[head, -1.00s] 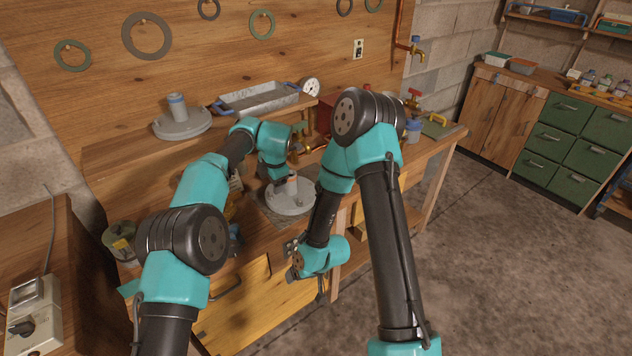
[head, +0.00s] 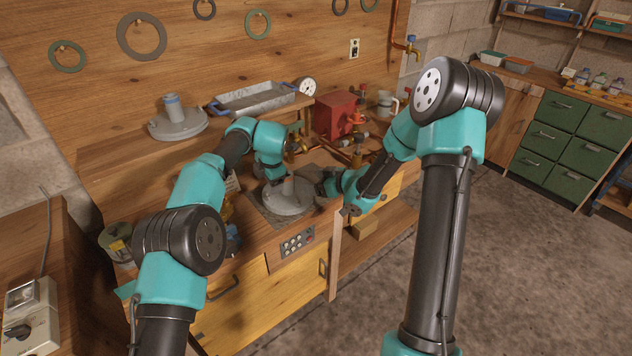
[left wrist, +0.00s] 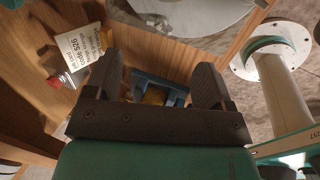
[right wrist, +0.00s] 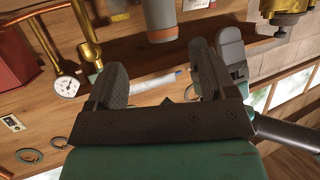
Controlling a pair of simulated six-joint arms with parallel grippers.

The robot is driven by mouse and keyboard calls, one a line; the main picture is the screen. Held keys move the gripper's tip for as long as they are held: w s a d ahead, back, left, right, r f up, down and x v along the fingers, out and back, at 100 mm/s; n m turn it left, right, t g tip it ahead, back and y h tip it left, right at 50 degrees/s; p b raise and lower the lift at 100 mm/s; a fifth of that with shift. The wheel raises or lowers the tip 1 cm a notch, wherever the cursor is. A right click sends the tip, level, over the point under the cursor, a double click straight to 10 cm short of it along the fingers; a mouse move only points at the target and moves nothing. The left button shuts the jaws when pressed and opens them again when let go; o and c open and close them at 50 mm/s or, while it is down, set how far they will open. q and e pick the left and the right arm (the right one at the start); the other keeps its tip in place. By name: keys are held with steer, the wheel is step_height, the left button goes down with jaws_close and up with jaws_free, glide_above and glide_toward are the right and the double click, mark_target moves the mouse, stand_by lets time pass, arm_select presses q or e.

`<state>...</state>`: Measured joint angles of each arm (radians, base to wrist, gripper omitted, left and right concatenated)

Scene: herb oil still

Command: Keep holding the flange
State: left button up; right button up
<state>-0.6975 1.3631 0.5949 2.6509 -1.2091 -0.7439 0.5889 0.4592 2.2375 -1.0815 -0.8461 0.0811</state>
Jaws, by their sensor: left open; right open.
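The flange (head: 289,203) is a grey round plate with an upright neck, standing on a dark mat (head: 262,216) on the workbench. Its plate shows at the top of the left wrist view (left wrist: 200,16). My left gripper (head: 272,178) hangs beside the neck in the head view, its jaws partly hidden. In the left wrist view its two fingers (left wrist: 156,82) are apart. My right gripper (head: 326,184) is close to the right side of the flange.
A second grey flange (head: 178,125) and a metal tray (head: 255,99) stand on the rear shelf. A red box (head: 334,115) and brass pipework are behind right. A blue bracket (left wrist: 158,90) and a paper label (left wrist: 80,50) lie below the left gripper.

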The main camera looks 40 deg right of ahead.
mark_target(292, 180)
steer(key=shift+w, duration=0.1)
stand_by(0.3)
steer(key=x, duration=1.2)
steer(key=shift+a, duration=0.1)
